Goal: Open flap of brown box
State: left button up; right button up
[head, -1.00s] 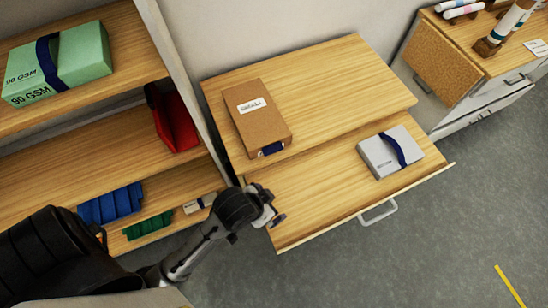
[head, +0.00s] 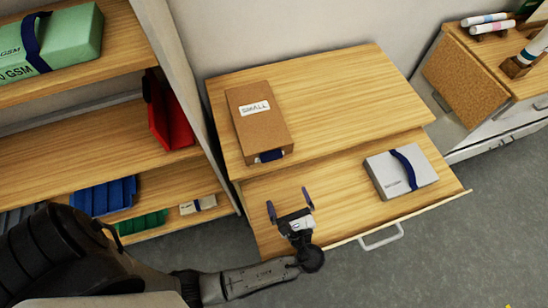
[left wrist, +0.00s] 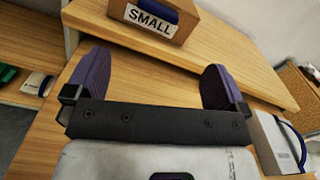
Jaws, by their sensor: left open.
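The brown box (head: 258,118) lies on the left part of the wooden cabinet top, with a white label reading "SMALL" and a dark blue tab at its near end. It looks closed. Its near end also shows at the top of the left wrist view (left wrist: 150,20). My left gripper (head: 290,198) is open and empty above the pulled-out drawer, in front of the box and apart from it. Its two blue-padded fingers point toward the box; they also show in the left wrist view (left wrist: 155,78). My right gripper is not in view.
A grey box with a blue strap (head: 402,172) lies in the right part of the open drawer (head: 345,205). Left stands a shelf (head: 95,150) with a green package (head: 60,42), a red bin (head: 172,112) and blue bins (head: 105,196). The cabinet top right of the brown box is clear.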

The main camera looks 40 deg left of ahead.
aim_at(273, 160)
pick_arm(q)
jog(key=w+a+m, duration=0.1)
jog(key=w+a, duration=0.1)
jog(key=a, duration=0.1)
jog(key=w+a+m, duration=0.1)
jog(key=a, duration=0.3)
jog(key=w+a+m, duration=0.1)
jog(key=w+a, duration=0.1)
jog(key=a, duration=0.1)
jog(key=shift+w+a, duration=0.3)
jog(key=shift+a, duration=0.05)
jog(key=shift+x, duration=0.9)
